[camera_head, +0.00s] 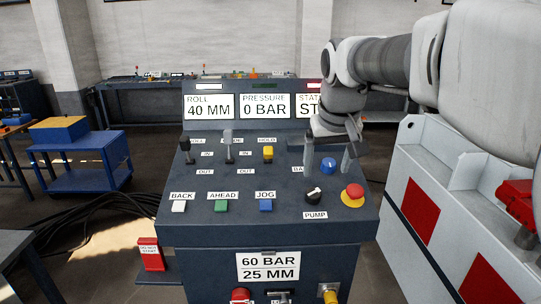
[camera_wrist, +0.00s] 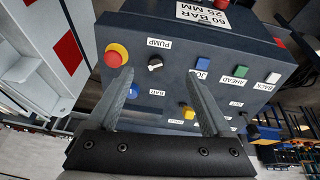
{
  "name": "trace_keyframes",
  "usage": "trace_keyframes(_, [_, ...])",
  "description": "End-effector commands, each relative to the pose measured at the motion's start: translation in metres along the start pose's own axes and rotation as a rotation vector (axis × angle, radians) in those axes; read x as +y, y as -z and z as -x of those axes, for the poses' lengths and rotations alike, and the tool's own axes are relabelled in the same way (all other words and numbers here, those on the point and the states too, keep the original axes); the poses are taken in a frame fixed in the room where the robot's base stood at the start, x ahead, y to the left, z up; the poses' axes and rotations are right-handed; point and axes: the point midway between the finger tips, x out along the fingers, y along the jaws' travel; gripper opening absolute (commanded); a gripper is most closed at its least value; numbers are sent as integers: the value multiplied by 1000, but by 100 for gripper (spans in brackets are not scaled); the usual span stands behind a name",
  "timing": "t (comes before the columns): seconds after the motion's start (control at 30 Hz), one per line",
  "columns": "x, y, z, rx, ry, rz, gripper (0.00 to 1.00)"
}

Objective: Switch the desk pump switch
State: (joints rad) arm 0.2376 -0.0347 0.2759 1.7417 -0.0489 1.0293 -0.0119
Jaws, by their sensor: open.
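The pump switch (camera_head: 313,194) is a small black rotary knob with a white pointer mark, on the sloping desk top above the PUMP label (camera_head: 315,215). In the wrist view the knob (camera_wrist: 155,62) lies between the two fingertips, with the label (camera_wrist: 159,43) beyond it. My gripper (camera_head: 327,172) is open and empty, fingers pointing down over the right part of the desk. In the head view the fingers are above and behind the knob and look apart from it. The fingers also show in the wrist view (camera_wrist: 160,73).
A red emergency button (camera_head: 352,192) on a yellow base is right of the knob; a blue button (camera_head: 328,166) is behind it. Levers (camera_head: 228,150) and JOG (camera_head: 265,205) are left. Displays (camera_head: 265,106) read 40 MM and 0 BAR. A white machine (camera_head: 440,220) stands close right.

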Motion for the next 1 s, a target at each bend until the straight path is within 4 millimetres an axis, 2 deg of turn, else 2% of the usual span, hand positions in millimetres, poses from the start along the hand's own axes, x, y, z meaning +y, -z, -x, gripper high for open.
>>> trace_keyframes(0.03, [4,18,-2,-6,9,-1,84])
trace_keyframes(0.1, [7,35,-5,-9,20,0,84])
trace_keyframes(0.2, [12,52,-10,-9,33,-1,84])
trace_keyframes(0.3, [14,61,-13,-10,41,-2,84])
trace_keyframes(0.47, [15,63,-23,-12,44,-2,84])
trace_keyframes(0.57, [14,62,-37,-13,45,-2,84])
trace_keyframes(1.0, [9,60,-132,-15,46,0,84])
